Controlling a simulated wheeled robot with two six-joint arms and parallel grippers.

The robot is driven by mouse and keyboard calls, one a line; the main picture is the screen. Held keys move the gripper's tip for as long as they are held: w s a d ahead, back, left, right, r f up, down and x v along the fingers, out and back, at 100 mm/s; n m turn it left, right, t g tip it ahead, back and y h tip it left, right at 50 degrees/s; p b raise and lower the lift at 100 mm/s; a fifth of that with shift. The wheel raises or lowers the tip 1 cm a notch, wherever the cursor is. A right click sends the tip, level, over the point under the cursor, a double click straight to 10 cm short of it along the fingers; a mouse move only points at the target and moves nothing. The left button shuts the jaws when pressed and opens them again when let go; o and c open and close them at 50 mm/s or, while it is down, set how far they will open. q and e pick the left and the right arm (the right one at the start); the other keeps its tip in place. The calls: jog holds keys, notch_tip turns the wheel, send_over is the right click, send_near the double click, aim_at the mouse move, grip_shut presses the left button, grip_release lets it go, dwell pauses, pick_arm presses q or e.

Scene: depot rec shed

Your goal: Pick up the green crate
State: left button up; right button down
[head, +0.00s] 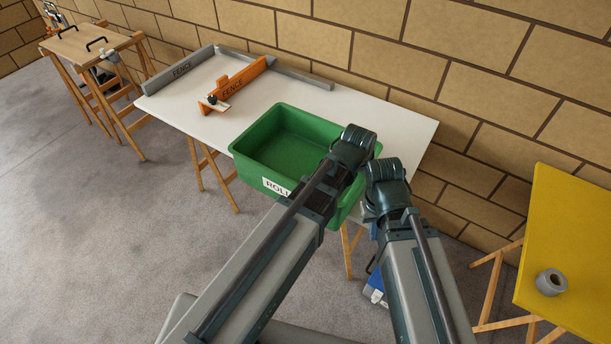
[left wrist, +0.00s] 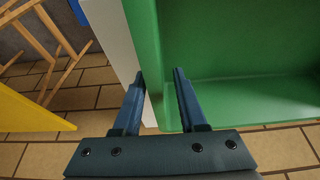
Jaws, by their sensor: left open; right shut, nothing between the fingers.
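The green crate (head: 250,172) stands upright on a white-topped trestle table (head: 180,115) and looks empty. A white label reading "ROLL" on its front wall is partly covered by my left arm. My left gripper (left wrist: 160,75) is open at the crate's right end. In the left wrist view its fingers are on either side of the crate's wall (left wrist: 146,40), one outside and one inside; I cannot tell whether they touch it. In the head view my left arm hides these fingers. My right gripper (head: 371,212) is shut and empty, just right of the crate.
A grey fence (head: 180,75) and an orange fence (head: 238,83) lie on the table left of and behind the crate. A brick wall is behind. A yellow table (head: 570,240) with a grey tape roll (head: 551,282) stands at right. A blue object (head: 374,291) is low behind my right arm.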

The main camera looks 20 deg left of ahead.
pick_arm(q)
jog(key=b+x, duration=0.1)
jog(key=x, duration=0.1)
jog(key=shift+w+f+b, duration=0.2)
jog(key=shift+f+b, duration=0.1)
pick_arm(e)
notch_tip(320, 180, down, 2)
jog(key=shift+f, duration=0.15)
pick_arm(q)
jog(key=shift+r, duration=0.1)
grip_shut()
dwell(0.8)
